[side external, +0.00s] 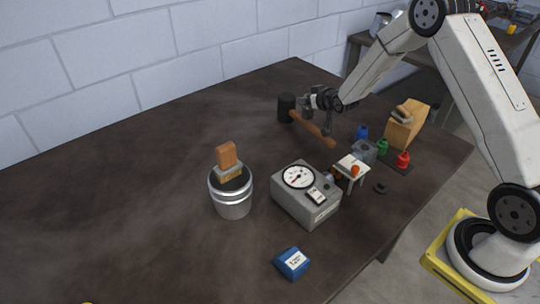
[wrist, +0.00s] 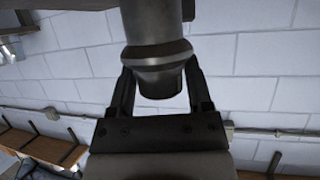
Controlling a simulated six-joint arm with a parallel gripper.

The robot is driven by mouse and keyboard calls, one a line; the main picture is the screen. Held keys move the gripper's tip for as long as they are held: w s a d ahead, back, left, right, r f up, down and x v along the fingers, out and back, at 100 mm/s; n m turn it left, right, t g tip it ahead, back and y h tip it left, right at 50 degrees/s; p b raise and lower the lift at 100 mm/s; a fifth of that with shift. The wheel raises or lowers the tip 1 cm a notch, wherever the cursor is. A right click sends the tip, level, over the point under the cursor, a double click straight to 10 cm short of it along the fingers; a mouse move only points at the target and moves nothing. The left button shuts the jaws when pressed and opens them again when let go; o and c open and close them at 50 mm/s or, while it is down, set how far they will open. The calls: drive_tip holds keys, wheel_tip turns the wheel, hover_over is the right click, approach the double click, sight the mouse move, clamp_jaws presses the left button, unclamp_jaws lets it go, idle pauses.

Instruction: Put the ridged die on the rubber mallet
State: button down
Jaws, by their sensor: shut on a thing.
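The rubber mallet lies on the table toward the back, with its black head (side external: 286,108) on the left and its wooden handle (side external: 313,130) running down to the right. My gripper (side external: 326,115) is above the handle in the side view. In the wrist view my gripper (wrist: 160,88) has both fingers around a dark grey metal piece with a flared collar, the ridged die (wrist: 155,45). In the side view the die (side external: 327,130) is small and hangs by the handle. I cannot tell whether it touches the mallet.
A grey gauge box (side external: 308,206) stands mid-table, with a metal can (side external: 231,200) bearing a wooden-handled brush to its left. A blue block (side external: 291,263) is in front. The table's left side is clear.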

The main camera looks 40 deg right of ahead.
drive_tip(key=shift+f, duration=0.4)
drive_tip(key=shift+f, duration=0.15)
unclamp_jaws()
drive_tip(key=v, duration=1.2)
idle(0.4)
drive_tip(key=shift+a, duration=0.1)
idle(0.4)
drive_tip(key=s+a+n+g+y, duration=0.1)
drive_tip(key=s+a+g, duration=0.4)
drive_tip(key=s, duration=0.5)
drive_tip(key=s+a+r+n+g+y, duration=0.1)
drive_tip(key=s+a+g, duration=0.4)
drive_tip(key=s+a, duration=0.4)
drive_tip(key=shift+s+a+y, duration=0.15)
drive_tip(key=shift+s+y, duration=0.15)
drive_tip(key=shift+s, duration=0.55)
